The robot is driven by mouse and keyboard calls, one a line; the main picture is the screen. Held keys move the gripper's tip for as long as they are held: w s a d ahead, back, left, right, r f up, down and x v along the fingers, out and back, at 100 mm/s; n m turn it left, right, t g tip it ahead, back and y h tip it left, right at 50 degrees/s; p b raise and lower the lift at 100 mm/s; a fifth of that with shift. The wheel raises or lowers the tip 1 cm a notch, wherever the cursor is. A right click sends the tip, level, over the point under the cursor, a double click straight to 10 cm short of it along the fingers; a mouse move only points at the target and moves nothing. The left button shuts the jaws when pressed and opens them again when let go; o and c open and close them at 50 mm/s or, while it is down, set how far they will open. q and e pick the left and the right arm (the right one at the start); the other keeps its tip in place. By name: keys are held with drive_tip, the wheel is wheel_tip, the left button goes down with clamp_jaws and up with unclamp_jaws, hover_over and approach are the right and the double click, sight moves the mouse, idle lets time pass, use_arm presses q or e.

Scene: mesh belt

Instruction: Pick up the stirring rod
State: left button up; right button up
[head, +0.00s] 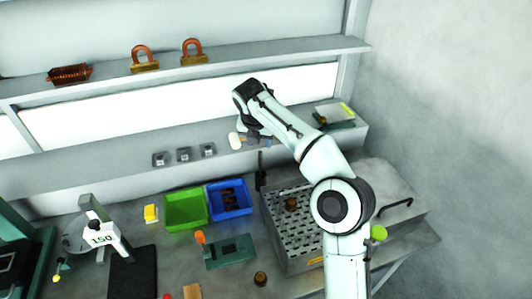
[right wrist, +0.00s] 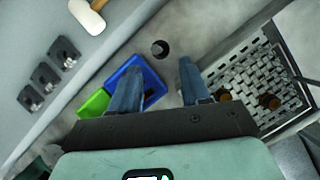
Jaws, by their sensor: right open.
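A thin dark upright piece (head: 260,171) stands between the blue bin and the mesh tray in the head view. It may be the stirring rod, but it is too small to tell. In the right wrist view a dark round shape (right wrist: 160,48) shows ahead between the finger lines, perhaps the same piece seen from above. My right gripper (head: 258,141) is open and empty above this area, apart from the dark piece. Its two blue-grey fingers (right wrist: 158,82) are spread wide in the right wrist view. My left gripper is not in view.
A white-headed mallet (head: 235,141) lies on the ledge close to the gripper. A blue bin (head: 248,209), a green bin (head: 169,222) and a perforated metal tray (head: 277,240) crowd the bench below. A shelf (head: 235,58) runs along the back.

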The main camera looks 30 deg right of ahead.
sight(261, 158)
drive_tip(key=shift+n, duration=0.3)
drive_tip(key=shift+a+x, duration=0.15)
drive_tip(key=shift+x, duration=1.95)
drive_tip(key=shift+a+x, duration=0.2)
drive_tip(key=shift+x, duration=1.9)
drive_tip(key=shift+a+x, duration=0.15)
drive_tip(key=shift+x, duration=1.95)
clamp_jaws()
